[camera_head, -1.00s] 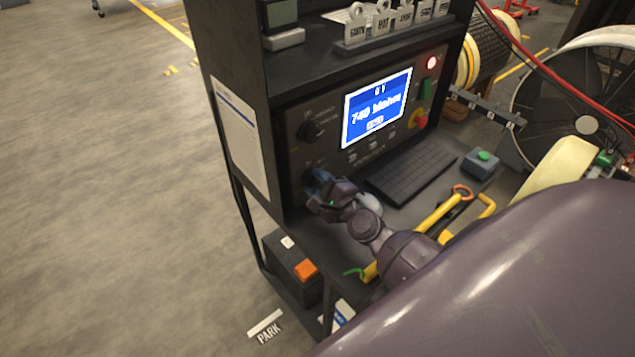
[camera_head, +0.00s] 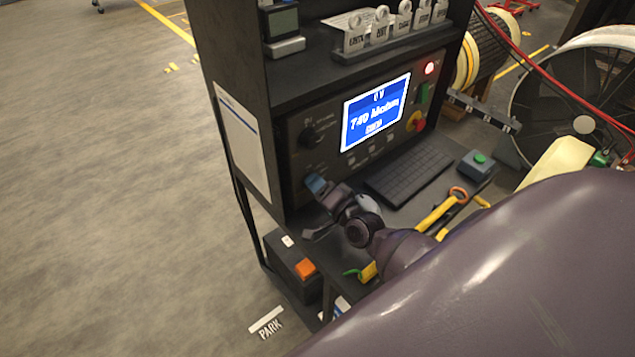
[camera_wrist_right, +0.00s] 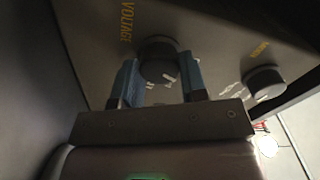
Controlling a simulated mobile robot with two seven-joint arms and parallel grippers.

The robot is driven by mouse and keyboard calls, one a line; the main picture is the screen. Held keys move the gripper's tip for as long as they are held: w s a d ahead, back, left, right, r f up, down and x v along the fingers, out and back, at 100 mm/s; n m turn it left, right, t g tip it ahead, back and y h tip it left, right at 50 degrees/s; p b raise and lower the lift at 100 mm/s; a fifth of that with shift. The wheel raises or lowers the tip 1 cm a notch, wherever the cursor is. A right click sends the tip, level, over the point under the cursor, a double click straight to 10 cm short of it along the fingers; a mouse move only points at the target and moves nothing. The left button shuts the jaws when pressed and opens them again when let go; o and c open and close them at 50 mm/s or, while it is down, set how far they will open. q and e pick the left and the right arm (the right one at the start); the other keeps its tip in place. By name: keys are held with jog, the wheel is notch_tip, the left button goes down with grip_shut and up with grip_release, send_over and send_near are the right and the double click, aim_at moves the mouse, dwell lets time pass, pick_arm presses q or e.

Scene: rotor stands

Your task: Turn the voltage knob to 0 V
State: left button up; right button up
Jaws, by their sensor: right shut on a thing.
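The voltage knob (camera_wrist_right: 158,62) is a dark round knob beside the yellow word VOLTAGE in the right wrist view. My right gripper (camera_wrist_right: 160,78) has its two blue fingers on opposite sides of the knob and is shut on it. In the head view, my right gripper (camera_head: 315,184) is at the lower left of the console panel (camera_head: 300,160); it hides the knob there. The blue screen (camera_head: 376,112) has a small top line that looks like 0 V and larger text starting with 740. My left gripper is not in view.
Another knob (camera_head: 313,135) sits higher on the panel. A keyboard (camera_head: 408,177), a box with a green button (camera_head: 477,164) and yellow-handled tools (camera_head: 437,212) lie on the shelf near my right arm. A red-and-yellow switch (camera_head: 416,121) is right of the screen.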

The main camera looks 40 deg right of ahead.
pick_arm(q)
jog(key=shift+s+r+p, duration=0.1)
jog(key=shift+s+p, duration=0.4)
jog(key=shift+p, duration=0.2)
pick_arm(e)
jog(key=n, duration=0.4)
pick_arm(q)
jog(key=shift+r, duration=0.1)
pick_arm(e)
jog(key=o, duration=0.9)
jog(key=shift+s, duration=0.1)
jog(key=s, duration=0.6)
jog(key=s+b, duration=0.1)
jog(key=s, duration=0.2)
jog(key=shift+s+d, duration=0.2)
jog(key=shift+d, duration=0.15)
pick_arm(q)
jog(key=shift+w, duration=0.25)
pick_arm(e)
jog(key=shift+s, duration=0.6)
